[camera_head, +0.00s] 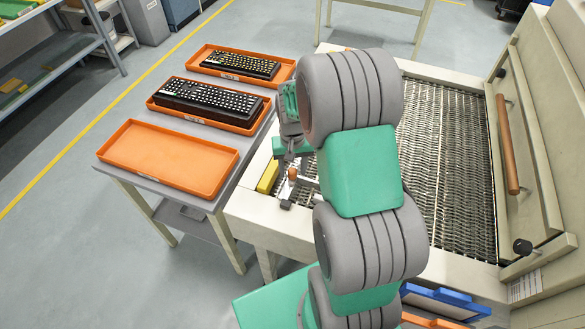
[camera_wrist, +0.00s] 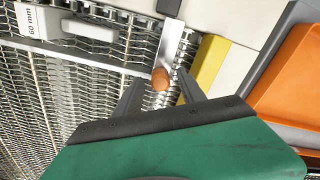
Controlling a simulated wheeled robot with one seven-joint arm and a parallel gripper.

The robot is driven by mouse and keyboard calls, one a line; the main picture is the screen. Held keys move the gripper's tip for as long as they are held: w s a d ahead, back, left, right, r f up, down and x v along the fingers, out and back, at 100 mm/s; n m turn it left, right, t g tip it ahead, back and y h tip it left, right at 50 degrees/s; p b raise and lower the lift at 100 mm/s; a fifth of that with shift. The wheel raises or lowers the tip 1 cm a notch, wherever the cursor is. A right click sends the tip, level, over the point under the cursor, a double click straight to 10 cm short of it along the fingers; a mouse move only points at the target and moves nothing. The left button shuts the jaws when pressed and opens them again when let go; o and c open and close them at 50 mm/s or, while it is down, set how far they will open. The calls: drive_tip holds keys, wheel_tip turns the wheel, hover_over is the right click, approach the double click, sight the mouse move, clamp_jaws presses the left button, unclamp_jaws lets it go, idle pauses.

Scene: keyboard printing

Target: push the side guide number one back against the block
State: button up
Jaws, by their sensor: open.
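A yellow block (camera_wrist: 208,62) lies at the edge of the conveyor in the wrist view; it also shows in the head view (camera_head: 267,177). Beside it a flat metal bar (camera_wrist: 173,38) carries an orange-brown knob (camera_wrist: 162,79), which also shows in the head view (camera_head: 292,173). This bar and knob look like part of a side guide; no number on it is readable. My gripper (camera_wrist: 159,88) is open, with one finger on each side of the knob. I cannot tell whether either finger touches it. In the head view my arm hides much of the guide.
The wire-mesh conveyor (camera_head: 440,150) runs beside the guide. A "60 mm" label (camera_wrist: 30,20) and a grey handle-like part (camera_wrist: 90,30) lie at upper left in the wrist view. An empty orange tray (camera_head: 170,155) and two keyboard trays stand on the left table.

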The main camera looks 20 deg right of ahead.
drive_tip(key=shift+f, duration=0.4)
clamp_jaws()
idle(1.1)
drive_tip(key=shift+s, duration=0.1)
